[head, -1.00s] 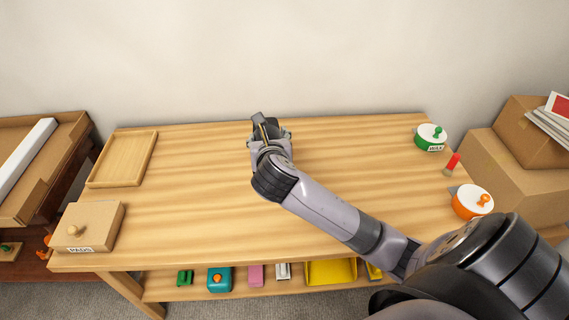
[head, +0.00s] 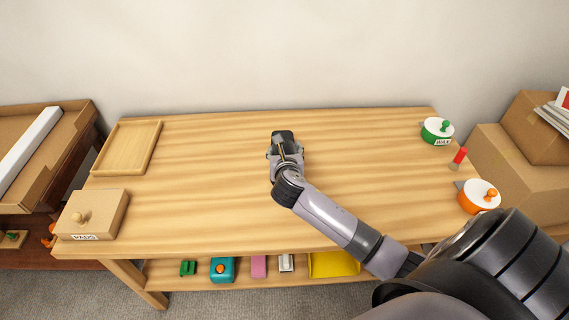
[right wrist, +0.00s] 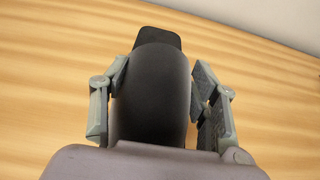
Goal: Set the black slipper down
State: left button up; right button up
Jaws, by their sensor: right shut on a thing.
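The black slipper (right wrist: 152,95) sits between the fingers of my right gripper (right wrist: 160,88) in the right wrist view. The fingers are shut on its sides. In the head view my right gripper (head: 285,150) is over the middle of the wooden table (head: 220,200), and only the dark far end of the slipper (head: 283,135) shows beyond it. I cannot tell whether the slipper touches the table top. My left gripper is not in view.
The table around my right gripper is clear. A wooden tray (head: 102,160) and a PADS box (head: 92,215) are at the left.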

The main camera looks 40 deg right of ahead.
notch_tip(320, 180, down, 4)
jog(key=shift+f+b, duration=0.25)
jog(key=shift+b, duration=0.2)
jog(key=o, duration=1.3)
jog(key=shift+c, duration=0.2)
